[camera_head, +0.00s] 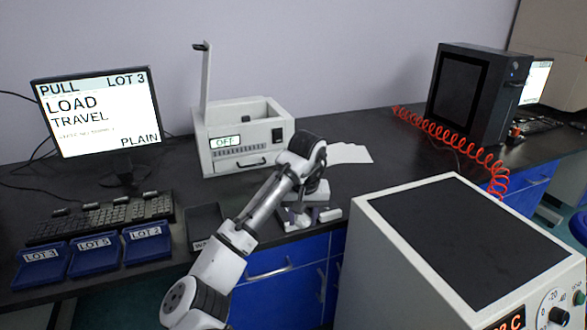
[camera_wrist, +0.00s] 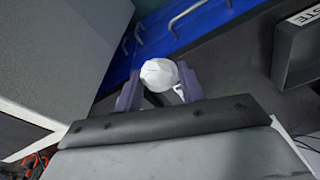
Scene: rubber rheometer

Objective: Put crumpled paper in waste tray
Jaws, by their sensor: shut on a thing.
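The crumpled paper (camera_wrist: 160,73) is a small white ball in the wrist view. My gripper (camera_wrist: 158,88) is shut on it, with one grey finger on each side. In the head view my gripper (camera_head: 300,215) is near the bench's front edge, right of the waste tray, and I cannot clearly make out the paper there. The waste tray (camera_head: 204,216) is dark and low, and my arm partly hides its front label. In the wrist view part of the waste tray (camera_wrist: 283,80) shows at the right, apart from the gripper, with "STE" readable.
Blue lot trays (camera_head: 95,257) and a keyboard (camera_head: 100,218) lie left of the waste tray. A white instrument (camera_head: 238,140) stands behind it. White sheets (camera_head: 348,153) lie behind my gripper. A large grey machine (camera_head: 385,250) stands close at the right.

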